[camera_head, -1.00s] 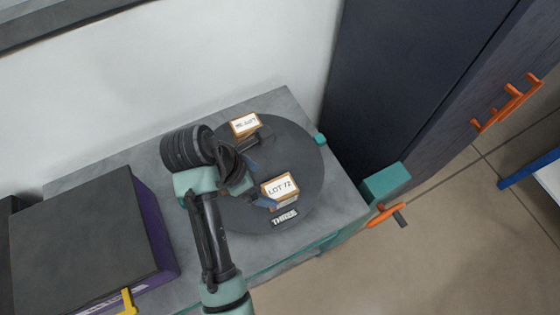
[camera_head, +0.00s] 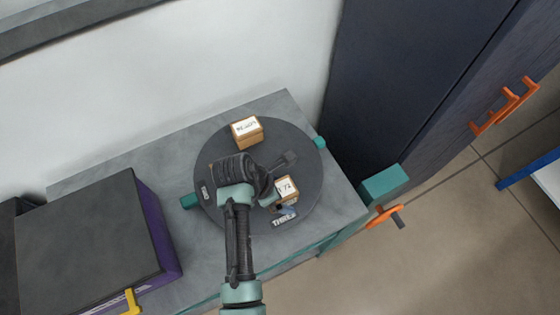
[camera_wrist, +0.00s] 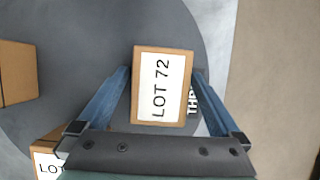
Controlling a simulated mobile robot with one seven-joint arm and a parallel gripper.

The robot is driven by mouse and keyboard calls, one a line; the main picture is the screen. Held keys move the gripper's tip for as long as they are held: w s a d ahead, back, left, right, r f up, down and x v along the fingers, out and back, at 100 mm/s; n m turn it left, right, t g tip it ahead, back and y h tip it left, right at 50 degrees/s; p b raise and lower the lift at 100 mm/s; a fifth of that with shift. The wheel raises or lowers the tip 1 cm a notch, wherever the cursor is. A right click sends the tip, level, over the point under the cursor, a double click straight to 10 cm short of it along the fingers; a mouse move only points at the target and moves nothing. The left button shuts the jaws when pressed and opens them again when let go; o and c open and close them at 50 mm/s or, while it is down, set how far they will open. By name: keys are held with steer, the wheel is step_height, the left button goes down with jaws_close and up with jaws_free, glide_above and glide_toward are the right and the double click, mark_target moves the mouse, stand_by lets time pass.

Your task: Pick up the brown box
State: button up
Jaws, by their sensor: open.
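A brown box (camera_wrist: 162,120) with a white label reading LOT 72 lies between the fingers of my gripper (camera_wrist: 160,75) in the wrist view. The gripper is open, with one blue finger on each side of the box. Small gaps seem to show at both sides. In the head view this box (camera_head: 286,188) sits on the dark round turntable (camera_head: 215,150), partly hidden by my gripper. A second brown box (camera_head: 247,132) with a white label stands farther back on the turntable.
In the wrist view, another brown box (camera_wrist: 50,150) with a LOT label shows at lower left, partly hidden, and one (camera_wrist: 15,75) at the left edge. A black-topped purple case (camera_head: 150,215) stands left of the turntable. A dark cabinet (camera_head: 420,80) stands at right.

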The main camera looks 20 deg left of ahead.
steer(key=c, duration=1.5)
steer(key=shift+r, duration=0.1)
